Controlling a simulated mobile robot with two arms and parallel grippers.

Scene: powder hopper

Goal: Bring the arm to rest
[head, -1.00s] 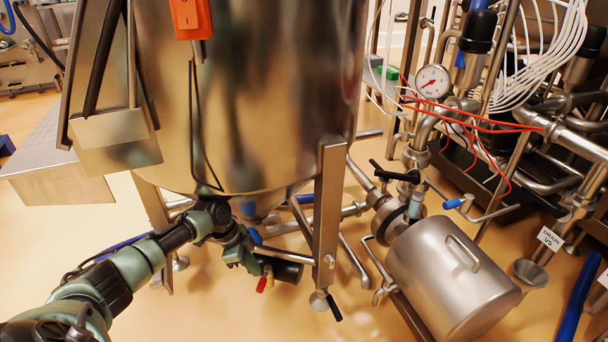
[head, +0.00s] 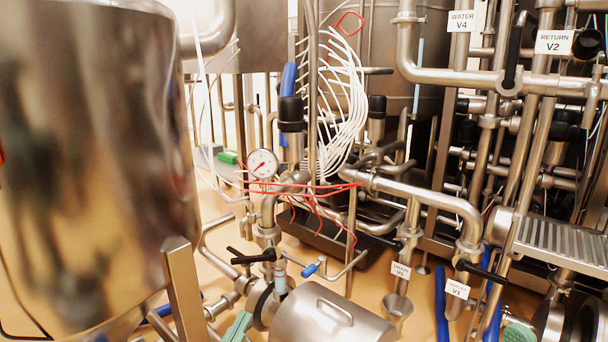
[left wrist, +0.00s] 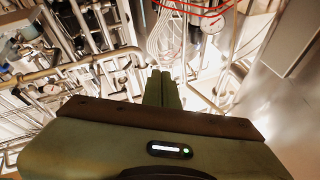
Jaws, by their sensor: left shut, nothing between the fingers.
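My left gripper (head: 238,327) shows as a small green shape at the bottom edge of the head view, between the hopper's leg and a steel cylinder with a handle. In the left wrist view its green fingers (left wrist: 161,85) are together, with nothing between them, pointing at pipes and white hoses that look some way off. Most of my left arm is below the head view. The big polished hopper (head: 90,160) fills the left of the head view. My right gripper does not show.
The steel cylinder (head: 330,322) and a valve with a black handle (head: 253,258) stand close to the left gripper. A gauge (head: 263,164), red and white hoses and labelled pipes crowd the middle and right. A little tan floor (head: 425,315) is clear.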

